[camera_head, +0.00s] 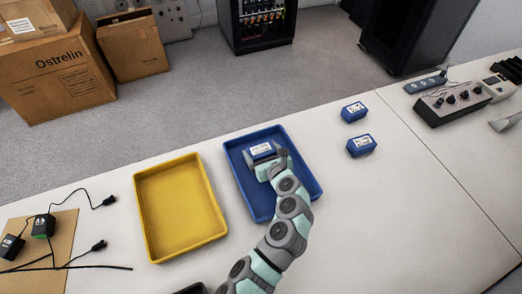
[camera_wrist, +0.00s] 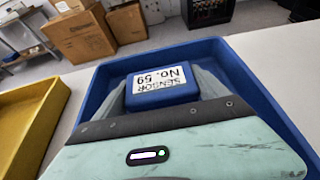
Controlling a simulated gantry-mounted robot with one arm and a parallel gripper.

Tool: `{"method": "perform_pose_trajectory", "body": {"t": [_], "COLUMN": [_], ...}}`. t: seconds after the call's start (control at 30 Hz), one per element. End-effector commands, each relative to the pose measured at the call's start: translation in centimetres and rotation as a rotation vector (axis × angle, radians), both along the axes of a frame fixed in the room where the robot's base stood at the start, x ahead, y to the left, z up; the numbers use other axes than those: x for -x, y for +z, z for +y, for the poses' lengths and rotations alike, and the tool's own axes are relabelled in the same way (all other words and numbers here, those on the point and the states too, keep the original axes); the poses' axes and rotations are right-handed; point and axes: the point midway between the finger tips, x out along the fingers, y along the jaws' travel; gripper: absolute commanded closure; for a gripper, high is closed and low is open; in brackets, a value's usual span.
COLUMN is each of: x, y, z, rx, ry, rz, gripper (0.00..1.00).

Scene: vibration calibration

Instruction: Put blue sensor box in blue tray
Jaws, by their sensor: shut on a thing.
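A blue sensor box (camera_head: 261,149) with a white label is held in my gripper (camera_head: 268,162) over the far part of the blue tray (camera_head: 309,180). In the wrist view the box (camera_wrist: 160,97) shows its label "SENSOR No. 59" upside down, between the two grey fingers of my gripper (camera_wrist: 163,88). The blue tray's wall (camera_wrist: 230,55) surrounds it in that view. I cannot tell whether the box touches the tray floor. Two more blue sensor boxes (camera_head: 353,112) (camera_head: 361,145) sit on the table to the right of the tray.
A yellow tray (camera_head: 180,207) lies empty left of the blue tray. Black adapters and cables (camera_head: 42,228) are at the far left. A control box with knobs (camera_head: 452,103) stands at the right.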

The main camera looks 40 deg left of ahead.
Motion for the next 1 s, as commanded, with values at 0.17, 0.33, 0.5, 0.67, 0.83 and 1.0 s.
{"method": "perform_pose_trajectory", "body": {"t": [0.17,0.33,0.5,0.67,0.83,1.0], "x": [0.0,0.0,0.0,0.6,1.9,3.2], "y": [0.0,-0.1,0.1,1.1,2.6,3.9], "z": [0.0,0.0,0.0,-1.5,-4.7,-7.7], "rx": [0.000,0.000,0.000,-0.002,-0.002,0.000], "ry": [0.000,0.000,0.000,-0.003,-0.007,-0.005], "rz": [0.000,0.000,-0.001,0.004,0.002,0.001], "gripper": [0.04,0.00,0.00,0.00,0.00,0.00]}}
